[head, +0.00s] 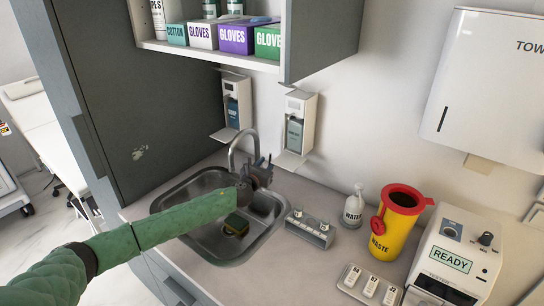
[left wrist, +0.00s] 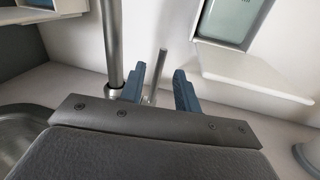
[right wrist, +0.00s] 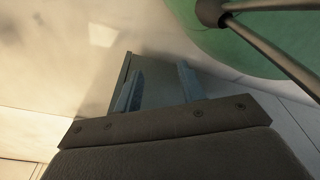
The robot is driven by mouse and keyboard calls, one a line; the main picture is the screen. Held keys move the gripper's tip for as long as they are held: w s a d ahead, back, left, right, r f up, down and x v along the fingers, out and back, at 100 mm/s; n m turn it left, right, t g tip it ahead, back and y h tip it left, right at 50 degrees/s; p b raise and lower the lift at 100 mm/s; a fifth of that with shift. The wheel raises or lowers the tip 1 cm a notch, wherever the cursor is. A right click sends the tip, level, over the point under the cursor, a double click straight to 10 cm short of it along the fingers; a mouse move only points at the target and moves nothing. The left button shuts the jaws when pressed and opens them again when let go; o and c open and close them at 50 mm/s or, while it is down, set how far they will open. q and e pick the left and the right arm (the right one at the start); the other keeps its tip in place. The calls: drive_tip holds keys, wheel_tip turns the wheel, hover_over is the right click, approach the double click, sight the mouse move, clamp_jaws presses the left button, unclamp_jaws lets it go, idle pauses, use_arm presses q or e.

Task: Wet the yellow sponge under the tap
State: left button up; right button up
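My left gripper (head: 262,162) is beside the tap, above the sink's back edge. In the left wrist view its blue fingers (left wrist: 160,88) are apart, with the thin upright tap lever (left wrist: 157,70) between them, nearer the left finger. I see no water running. My right gripper (right wrist: 160,86) is open and empty, outside the head view.
Right of the sink stand a grey rack (head: 310,230), a water bottle (head: 353,207), a yellow waste bin (head: 396,220), a labelled tray (head: 352,289) and a white machine (head: 455,255). Dispensers (head: 295,125) hang behind the tap. A shelf with boxes (head: 236,38) is above.

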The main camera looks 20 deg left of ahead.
sight(270, 160)
use_arm(q)
drive_tip(key=w, duration=0.3)
drive_tip(key=w+b, duration=0.1)
drive_tip(key=shift+w+d+f, duration=0.15)
drive_tip(key=shift+d+f, duration=0.05)
drive_tip(key=shift+f, duration=0.2)
drive_tip(key=shift+w, duration=0.35)
drive_tip(key=shift+w+d+r, duration=0.15)
drive_tip(key=shift+w+r, duration=0.1)
drive_tip(key=shift+w, duration=0.1)
use_arm(e)
drive_tip(key=w, duration=0.3)
drive_tip(key=w+r, duration=0.1)
drive_tip(key=shift+w+a, duration=0.15)
drive_tip(key=shift+a, duration=0.1)
use_arm(q)
drive_tip(key=shift+f, duration=0.1)
clamp_jaws()
use_arm(e)
drive_tip(key=shift+a+f, duration=0.1)
